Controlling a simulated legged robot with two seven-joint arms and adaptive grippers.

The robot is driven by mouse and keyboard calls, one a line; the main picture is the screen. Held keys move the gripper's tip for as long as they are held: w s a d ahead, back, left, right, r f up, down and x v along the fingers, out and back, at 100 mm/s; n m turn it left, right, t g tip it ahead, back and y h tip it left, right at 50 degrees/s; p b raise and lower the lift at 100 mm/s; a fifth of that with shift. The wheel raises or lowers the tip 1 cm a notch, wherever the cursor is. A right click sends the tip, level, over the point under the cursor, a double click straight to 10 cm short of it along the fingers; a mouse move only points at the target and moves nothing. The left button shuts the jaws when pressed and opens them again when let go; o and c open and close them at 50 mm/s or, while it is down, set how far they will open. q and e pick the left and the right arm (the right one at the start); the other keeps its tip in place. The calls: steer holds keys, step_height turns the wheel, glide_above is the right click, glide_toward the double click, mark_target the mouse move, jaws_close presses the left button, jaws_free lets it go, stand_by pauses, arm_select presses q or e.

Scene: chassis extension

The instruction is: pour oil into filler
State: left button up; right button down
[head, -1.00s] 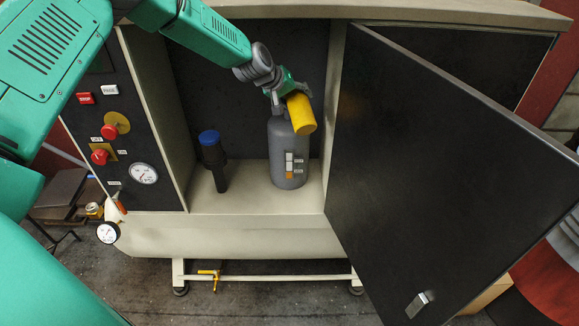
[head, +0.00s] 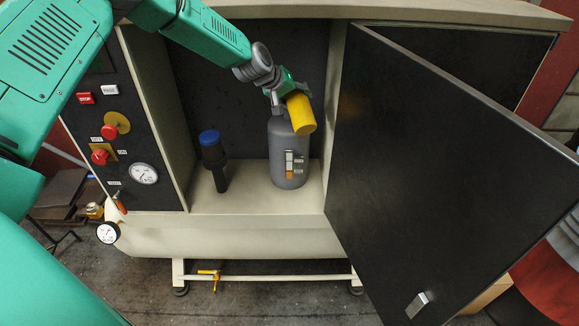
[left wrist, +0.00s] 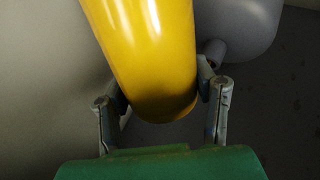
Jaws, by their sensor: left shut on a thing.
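My left gripper (head: 284,95) is shut on a yellow cylinder (head: 301,114), the oil container, tilted with its lower end toward the camera. In the left wrist view the yellow cylinder (left wrist: 145,55) sits between the two fingers (left wrist: 160,105). The gripper is over the top of a grey bottle-shaped tank (head: 289,155), which stands upright in the open cabinet. The yellow cylinder overlaps the tank's upper part in the head view. A short pipe on the grey body (left wrist: 240,25) shows beside the cylinder in the wrist view. I cannot tell which part is the filler. My right gripper is not in view.
A black cylinder with a blue cap (head: 210,150) stands left of the tank on the cabinet floor (head: 245,198). The open black door (head: 440,170) fills the right side. A control panel (head: 125,150) with red buttons and a gauge is at left.

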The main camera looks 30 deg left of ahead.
mark_target(292, 118)
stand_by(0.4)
